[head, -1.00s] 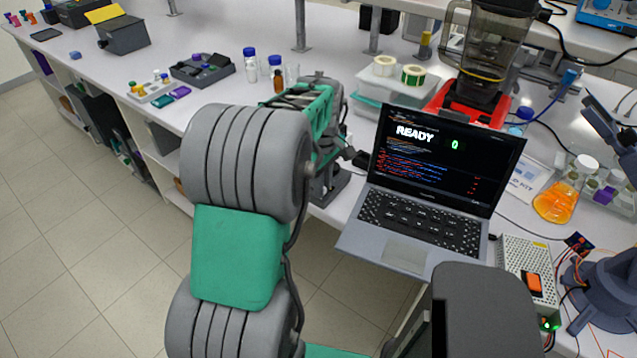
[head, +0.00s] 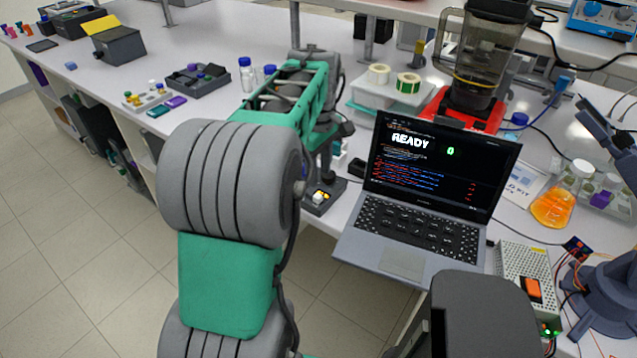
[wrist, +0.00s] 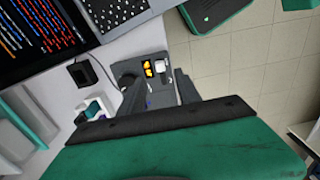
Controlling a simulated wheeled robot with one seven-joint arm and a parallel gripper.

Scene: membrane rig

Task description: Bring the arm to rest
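My arm (head: 232,180) reaches from the bottom of the head view over the bench's front edge, with its green forearm link (head: 285,100) above the bench. In the wrist view my gripper (wrist: 158,88) has its two dark fingers apart, with nothing seen between them but the scene below. Beyond the fingertips is a small dark device (wrist: 156,72) with yellow lit spots and a white button. The device also shows in the head view (head: 320,198), at the bench's front edge.
A laptop (head: 418,220) reading "READY" and 0 stands right of the arm. Behind it are a tray with tape rolls (head: 408,84) and a red-based blender (head: 470,100). Blue-capped bottles (head: 246,75) stand behind the forearm. An orange flask (head: 553,207) is at right. Floor is open at left.

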